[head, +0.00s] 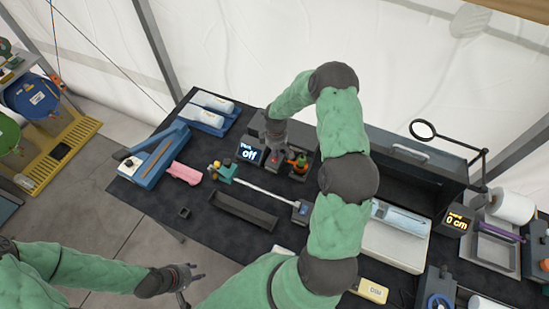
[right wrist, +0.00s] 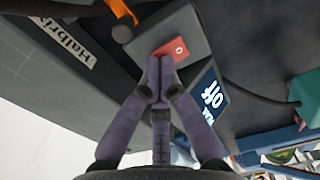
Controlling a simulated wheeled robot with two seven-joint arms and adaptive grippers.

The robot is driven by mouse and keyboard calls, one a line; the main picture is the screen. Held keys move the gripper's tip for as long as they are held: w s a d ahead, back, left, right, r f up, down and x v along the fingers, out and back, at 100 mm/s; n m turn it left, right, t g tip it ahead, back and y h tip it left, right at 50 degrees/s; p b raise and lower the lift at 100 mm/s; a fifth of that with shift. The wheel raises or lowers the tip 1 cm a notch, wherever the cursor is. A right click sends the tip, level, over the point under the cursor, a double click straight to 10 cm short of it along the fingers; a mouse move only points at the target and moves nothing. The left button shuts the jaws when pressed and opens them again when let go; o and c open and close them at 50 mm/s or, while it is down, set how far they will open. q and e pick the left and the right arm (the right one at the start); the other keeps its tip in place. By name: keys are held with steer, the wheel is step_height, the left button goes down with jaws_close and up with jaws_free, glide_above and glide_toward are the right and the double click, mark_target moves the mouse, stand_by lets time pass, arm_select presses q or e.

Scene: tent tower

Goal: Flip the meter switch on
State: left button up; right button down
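The meter (head: 251,152) stands toward the back of the dark table, and its screen reads "off". The screen also shows in the right wrist view (right wrist: 209,97). A red switch (right wrist: 176,50) marked "0" sits on a grey block beside the screen. My right gripper (right wrist: 160,62) has its fingertips together at the near edge of the red switch, with nothing seen between them. I cannot tell whether they touch it. In the head view my right gripper (head: 274,143) partly covers the switch. My left gripper (head: 196,274) is off the table's front edge; its fingers look apart, with nothing between them.
An orange-topped item (head: 298,162) stands just right of the meter. A teal device (head: 224,172), a pink item (head: 185,173) and a black tray (head: 243,211) lie in front. A dark case (head: 410,160) stands at the right. The table's front left is mostly clear.

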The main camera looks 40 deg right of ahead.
steer(key=shift+f, duration=0.35)
steer(key=shift+r, duration=0.1)
steer(key=shift+r, duration=0.5)
steer(key=shift+r+p, duration=1.8)
steer(key=shift+r, duration=1.15)
steer(key=shift+f, duration=0.1)
